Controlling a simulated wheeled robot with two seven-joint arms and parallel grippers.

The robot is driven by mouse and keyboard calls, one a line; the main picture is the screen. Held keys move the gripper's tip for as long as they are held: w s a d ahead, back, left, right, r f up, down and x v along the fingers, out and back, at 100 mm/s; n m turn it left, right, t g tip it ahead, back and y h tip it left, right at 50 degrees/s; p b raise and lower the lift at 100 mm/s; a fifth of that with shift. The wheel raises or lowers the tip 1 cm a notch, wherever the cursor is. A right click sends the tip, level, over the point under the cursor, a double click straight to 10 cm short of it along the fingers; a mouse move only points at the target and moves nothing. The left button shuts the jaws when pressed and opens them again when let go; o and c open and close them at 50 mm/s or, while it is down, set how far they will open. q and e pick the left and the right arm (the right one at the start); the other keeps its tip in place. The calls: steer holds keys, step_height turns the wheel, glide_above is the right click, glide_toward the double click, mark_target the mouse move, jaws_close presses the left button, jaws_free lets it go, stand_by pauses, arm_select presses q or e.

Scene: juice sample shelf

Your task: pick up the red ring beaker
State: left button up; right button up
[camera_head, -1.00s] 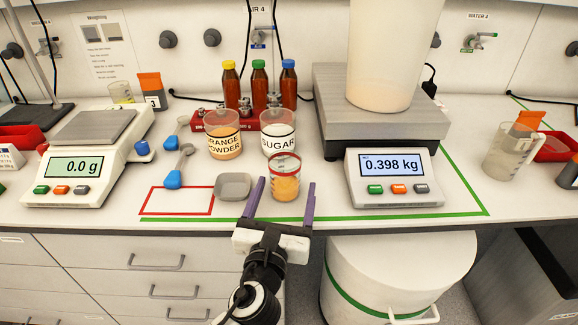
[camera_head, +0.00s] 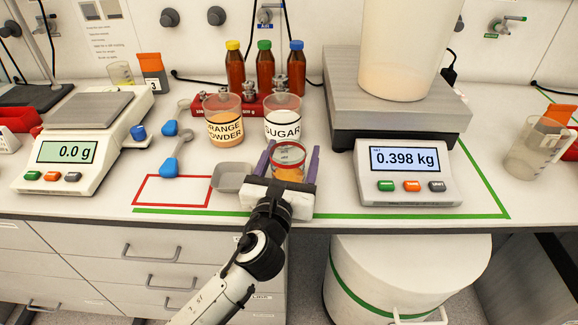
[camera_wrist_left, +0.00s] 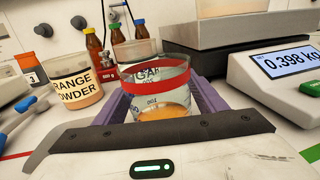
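The red ring beaker (camera_head: 288,162) is clear glass with a red band near its rim and orange contents. It stands upright on the bench in front of the sugar beaker (camera_head: 283,117). My left gripper (camera_head: 292,165) has its purple fingers on either side of the beaker. In the left wrist view the red ring beaker (camera_wrist_left: 160,92) stands between the two fingers (camera_wrist_left: 161,98), close to the palm. The fingers are apart; the wrist view does not clearly show them pressing on the glass. My right gripper is out of view.
The orange powder beaker (camera_head: 225,122) and a grey weighing dish (camera_head: 231,177) stand to the left. A scale reading 0.398 kg (camera_head: 408,172) is close on the right. Bottles (camera_head: 265,68) stand behind. A red outlined area (camera_head: 171,191) is empty.

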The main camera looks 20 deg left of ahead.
arm_select(q)
steer(key=c, duration=0.9)
step_height(320, 180, up, 10)
steer(key=p, duration=0.3)
